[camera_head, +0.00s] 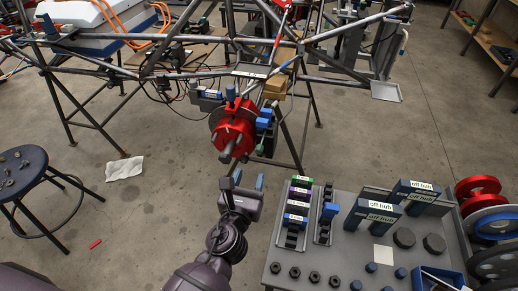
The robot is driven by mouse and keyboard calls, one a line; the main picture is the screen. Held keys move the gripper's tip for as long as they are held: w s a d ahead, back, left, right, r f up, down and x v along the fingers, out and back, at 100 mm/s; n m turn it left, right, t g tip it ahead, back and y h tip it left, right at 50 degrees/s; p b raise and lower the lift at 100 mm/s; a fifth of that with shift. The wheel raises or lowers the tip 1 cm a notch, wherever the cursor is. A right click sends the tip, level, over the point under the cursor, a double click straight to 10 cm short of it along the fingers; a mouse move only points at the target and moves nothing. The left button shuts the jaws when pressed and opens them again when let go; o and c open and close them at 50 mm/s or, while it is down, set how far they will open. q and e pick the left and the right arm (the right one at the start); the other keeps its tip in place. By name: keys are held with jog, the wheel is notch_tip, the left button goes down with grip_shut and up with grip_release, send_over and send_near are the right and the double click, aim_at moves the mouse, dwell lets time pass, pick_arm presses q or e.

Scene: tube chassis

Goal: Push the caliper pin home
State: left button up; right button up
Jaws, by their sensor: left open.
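A red hub (236,131) with a grey shaft end sits on the tube chassis (190,73), in front of a brownish disc. A blue block (265,117), which may be the caliper, sits at the disc's right side. The caliper pin is too small to make out. My left gripper (248,180) is open and empty, below the hub and apart from it, with its fingers pointing up toward it. My right gripper is out of view.
A grey cart (340,262) at lower right carries labelled blocks, dark nuts and a blue bin (437,281). Red and blue wheels (479,188) stand at its right. A dark round stool (20,168) is at left. A white cloth (125,168) lies on the otherwise mostly clear floor.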

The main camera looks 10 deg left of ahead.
aim_at(258, 152)
pick_arm(q)
jog(key=w, duration=1)
jog(key=shift+w, duration=0.2)
grip_shut()
